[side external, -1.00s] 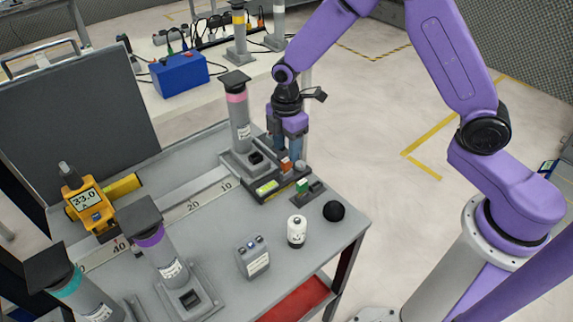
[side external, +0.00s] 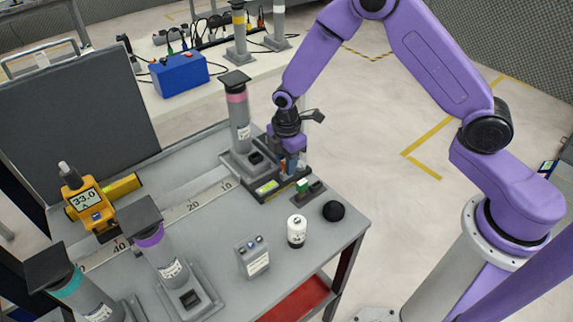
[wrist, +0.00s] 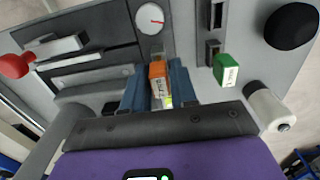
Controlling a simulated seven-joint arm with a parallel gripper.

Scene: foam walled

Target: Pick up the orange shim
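The orange shim (wrist: 158,72) is a small orange block with a pale label, seen between my gripper's two blue fingers in the wrist view. In the side view the shim (side external: 283,165) shows only as a small orange patch, mostly hidden by the fingers. My gripper (wrist: 159,82) points down, with one finger on each side of the shim. The fingers look very close to its sides, but I cannot tell whether they touch it. My gripper (side external: 287,167) is low over the dark fixture in the side view.
A green block (side external: 302,186) stands close by, also in the wrist view (wrist: 226,69). A white bottle (side external: 297,231) and a black ball (side external: 334,211) are nearer the table edge. A tall pink-banded post (side external: 239,115) stands just left of my gripper.

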